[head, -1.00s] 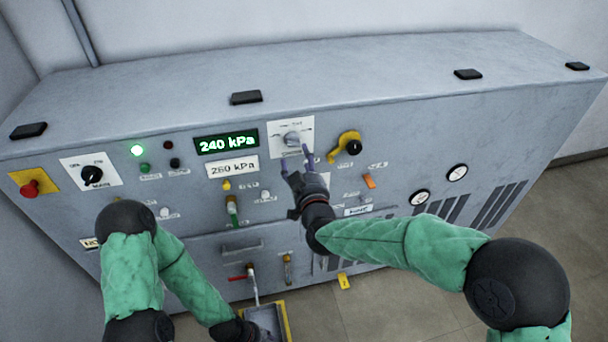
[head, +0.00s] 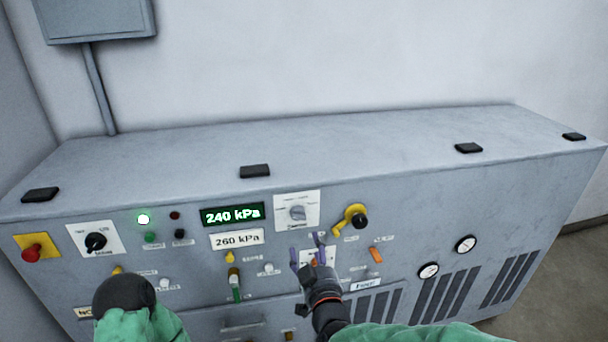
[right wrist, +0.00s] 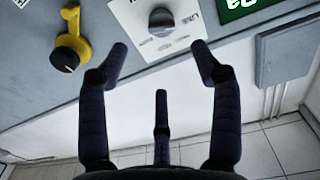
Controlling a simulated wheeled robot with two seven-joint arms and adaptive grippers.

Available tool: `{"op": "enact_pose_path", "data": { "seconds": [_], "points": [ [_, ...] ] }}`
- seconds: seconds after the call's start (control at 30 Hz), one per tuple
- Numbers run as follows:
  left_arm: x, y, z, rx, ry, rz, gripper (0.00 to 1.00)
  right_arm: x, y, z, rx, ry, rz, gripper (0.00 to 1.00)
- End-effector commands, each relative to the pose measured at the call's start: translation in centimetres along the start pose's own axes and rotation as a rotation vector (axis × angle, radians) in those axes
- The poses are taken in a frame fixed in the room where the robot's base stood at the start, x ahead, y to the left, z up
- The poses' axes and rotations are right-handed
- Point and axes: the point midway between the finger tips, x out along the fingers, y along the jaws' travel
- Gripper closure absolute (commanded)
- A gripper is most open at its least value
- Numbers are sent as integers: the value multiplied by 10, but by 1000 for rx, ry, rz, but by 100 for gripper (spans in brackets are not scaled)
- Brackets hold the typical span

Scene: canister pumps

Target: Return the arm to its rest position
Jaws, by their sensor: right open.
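My right gripper (head: 314,258) is open and empty in front of the grey pump cabinet (head: 420,200), below the grey knob (head: 298,213) on its white plate. In the right wrist view its dark fingers (right wrist: 160,80) are spread with nothing between them, and the knob (right wrist: 161,20) shows beyond them, apart from them. My right arm's green sleeve (head: 420,335) comes in at the bottom. A part of my left arm (head: 135,310) shows at the bottom left; my left gripper is out of the head view.
The green display (head: 233,215) reads 240 kPa above a 260 kPa label (head: 237,239). A yellow handle (head: 351,216) is right of the knob. Two gauges (head: 466,244) are at the right.

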Motion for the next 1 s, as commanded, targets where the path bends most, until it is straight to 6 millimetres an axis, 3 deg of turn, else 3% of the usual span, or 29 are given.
{"op": "enact_pose_path", "data": {
  "seconds": [0.17, 0.37, 0.53, 0.77, 1.0],
  "points": [
    [0, 0, 0, 0, 0, 0, 60, 2, 2, 33, 14, -82, -16, 35],
    [0, 0, 0, 0, 0, 0, 60, -2, 6, 110, 67, -279, -47, 35],
    [0, 0, 0, 0, 0, 0, 60, -16, 10, 177, 128, -459, -67, 35],
    [0, 0, 0, 0, 0, 0, 60, -53, 12, 263, 230, -705, -78, 35],
    [0, 0, 0, 0, 0, 0, 60, -110, 8, 342, 354, -964, -74, 35]
  ]
}}
